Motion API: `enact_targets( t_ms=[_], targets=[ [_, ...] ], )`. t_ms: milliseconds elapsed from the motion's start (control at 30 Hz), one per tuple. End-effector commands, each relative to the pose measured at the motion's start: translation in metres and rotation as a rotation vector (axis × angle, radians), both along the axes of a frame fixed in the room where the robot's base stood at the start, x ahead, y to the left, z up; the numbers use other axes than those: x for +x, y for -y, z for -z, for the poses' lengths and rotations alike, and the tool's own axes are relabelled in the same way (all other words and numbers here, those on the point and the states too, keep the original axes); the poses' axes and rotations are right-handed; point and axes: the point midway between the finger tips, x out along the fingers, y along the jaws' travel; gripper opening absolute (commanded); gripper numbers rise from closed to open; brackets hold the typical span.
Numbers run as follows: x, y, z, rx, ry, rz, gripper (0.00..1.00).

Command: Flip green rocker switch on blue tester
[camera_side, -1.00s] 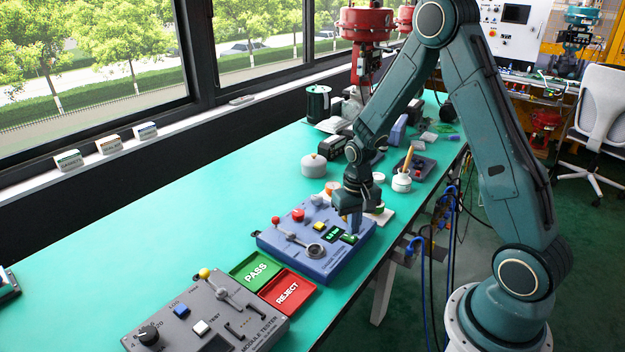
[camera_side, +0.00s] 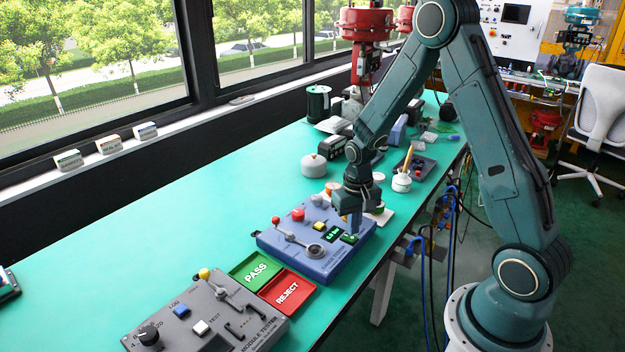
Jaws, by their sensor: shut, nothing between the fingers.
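The blue tester (camera_side: 290,252) lies flat on the teal bench near its right edge. It carries a lever, a red button, a yellow button and a small display with green digits. The green rocker switch (camera_side: 349,239) is at the right end of its top, beside the display. My gripper (camera_side: 355,230) points down, shut and empty, with its fingertips right over the rocker. I cannot tell whether they touch it. The fingers hide part of the switch, and which way it is tipped is too small to tell.
A green PASS tray (camera_side: 255,271) and a red REJECT tray (camera_side: 287,291) sit left of the tester. A grey module tester (camera_side: 207,318) is in front.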

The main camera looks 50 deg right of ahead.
Motion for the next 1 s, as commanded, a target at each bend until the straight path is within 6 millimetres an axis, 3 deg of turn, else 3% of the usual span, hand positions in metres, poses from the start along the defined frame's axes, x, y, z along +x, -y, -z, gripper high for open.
enact_targets(
  t_ms=[1000],
  targets=[
    [0.0001,0.0001,0.0070,0.000,0.000,0.000,0.00]
  ],
)
